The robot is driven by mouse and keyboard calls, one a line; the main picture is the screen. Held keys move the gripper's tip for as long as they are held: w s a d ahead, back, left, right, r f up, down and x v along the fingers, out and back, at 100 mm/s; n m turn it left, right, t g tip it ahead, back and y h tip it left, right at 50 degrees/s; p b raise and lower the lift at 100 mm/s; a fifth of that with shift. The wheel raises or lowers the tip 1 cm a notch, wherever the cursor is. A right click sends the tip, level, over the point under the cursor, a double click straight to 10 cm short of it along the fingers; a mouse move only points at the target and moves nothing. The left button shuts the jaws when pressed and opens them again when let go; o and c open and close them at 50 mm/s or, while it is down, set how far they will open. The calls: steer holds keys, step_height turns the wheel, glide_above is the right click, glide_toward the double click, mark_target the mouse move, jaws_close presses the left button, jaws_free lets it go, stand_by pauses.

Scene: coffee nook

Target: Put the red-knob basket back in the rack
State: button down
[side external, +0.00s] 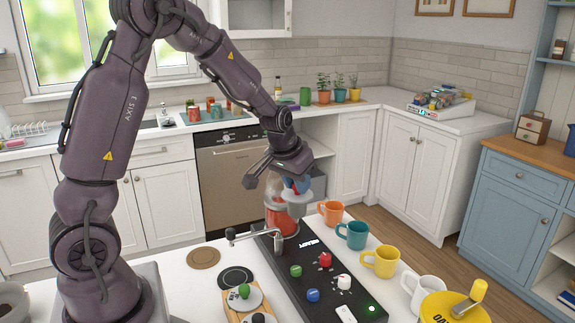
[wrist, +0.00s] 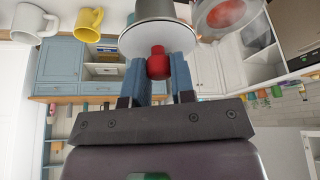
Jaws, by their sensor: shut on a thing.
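My gripper (side external: 296,184) is shut on the red knob (wrist: 157,64) of a grey basket (side external: 297,205). The basket hangs in the air near a clear jar with red contents (side external: 279,218). In the wrist view the basket (wrist: 160,35) shows a pale round rim, and the knob sits between two blue fingers. A small wooden rack (side external: 232,305) lies at the front edge of the picture. It holds round pieces with a green knob (side external: 244,290) and a black knob (side external: 258,318). The rack's near end is cut off by the picture edge.
A long black unit (side external: 280,262) marked READY carries green, red, blue and white knobs and a metal handle (side external: 240,236). Orange, teal, yellow and white mugs (side external: 379,261) line its right side. A yellow tub (side external: 452,308) stands front right. Two round mats (side external: 203,258) lie left.

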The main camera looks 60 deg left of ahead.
steer(key=s+d+f+m+g+h, duration=0.1)
steer(key=s+d+m+g+h, duration=0.15)
steer(key=s+d+m, duration=0.55)
steer(key=s+d+f+m+g+h, duration=0.1)
steer(key=s+d+m+g, duration=0.2)
steer(key=d+m, duration=0.9)
steer(key=s+d+f+m+g+h, duration=0.15)
steer(key=s+d+m, duration=0.45)
steer(key=m, duration=0.6)
steer(key=shift+w+d+f, duration=0.1)
steer(key=shift+f, duration=1.2)
steer(key=shift+w+d+f, duration=0.1)
steer(key=shift+f, duration=1.2)
steer(key=shift+f, duration=3.05)
